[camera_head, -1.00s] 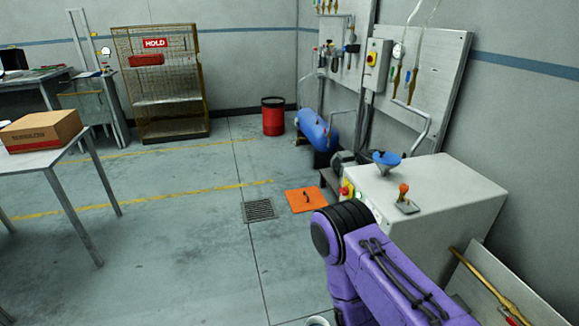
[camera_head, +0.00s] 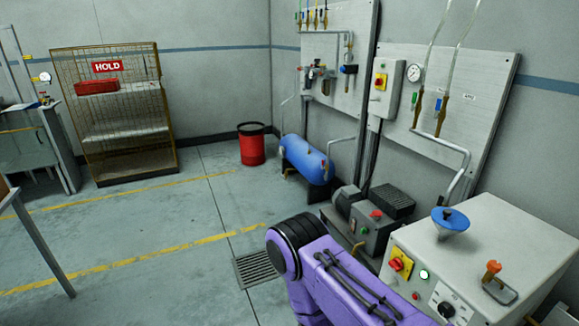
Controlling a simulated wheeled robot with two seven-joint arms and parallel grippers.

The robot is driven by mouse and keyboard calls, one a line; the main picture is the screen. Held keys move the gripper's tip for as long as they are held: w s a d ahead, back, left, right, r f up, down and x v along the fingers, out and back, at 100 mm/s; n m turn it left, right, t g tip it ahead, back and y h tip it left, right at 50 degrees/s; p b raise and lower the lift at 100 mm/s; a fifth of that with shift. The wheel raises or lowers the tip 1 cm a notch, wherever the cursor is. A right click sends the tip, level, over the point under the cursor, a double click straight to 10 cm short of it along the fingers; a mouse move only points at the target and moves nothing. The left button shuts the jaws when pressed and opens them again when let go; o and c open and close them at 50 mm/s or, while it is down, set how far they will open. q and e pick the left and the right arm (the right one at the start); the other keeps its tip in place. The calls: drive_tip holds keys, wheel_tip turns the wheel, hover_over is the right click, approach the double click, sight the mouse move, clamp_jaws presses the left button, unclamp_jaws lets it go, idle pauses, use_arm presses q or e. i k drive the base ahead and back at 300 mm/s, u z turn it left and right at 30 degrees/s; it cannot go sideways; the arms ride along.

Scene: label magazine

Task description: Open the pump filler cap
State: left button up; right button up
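A white cabinet (camera_head: 515,238) stands at the lower right, with a blue round funnel-like piece (camera_head: 452,219) and an orange-handled lever (camera_head: 492,272) on top. Behind it is a dark grey machine (camera_head: 368,238), possibly the pump, with a red knob (camera_head: 375,214) on its top. I cannot tell which of these parts is the filler cap, or whether a cap is open. A purple link of my own arm crosses the bottom middle and hides part of the floor and the cabinet's front. Neither of my grippers is in view.
A blue tank (camera_head: 305,160) and a red bin (camera_head: 251,145) stand by the back wall. A wire cage (camera_head: 110,112) marked HOLD stands at the left. A floor grate (camera_head: 255,269) lies left of my arm. The floor at left centre is clear.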

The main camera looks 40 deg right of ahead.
sight(376, 212)
drive_tip(key=i, duration=2.6)
drive_tip(key=z, duration=3.85)
drive_tip(key=i, duration=1)
drive_tip(key=z, duration=0.05)
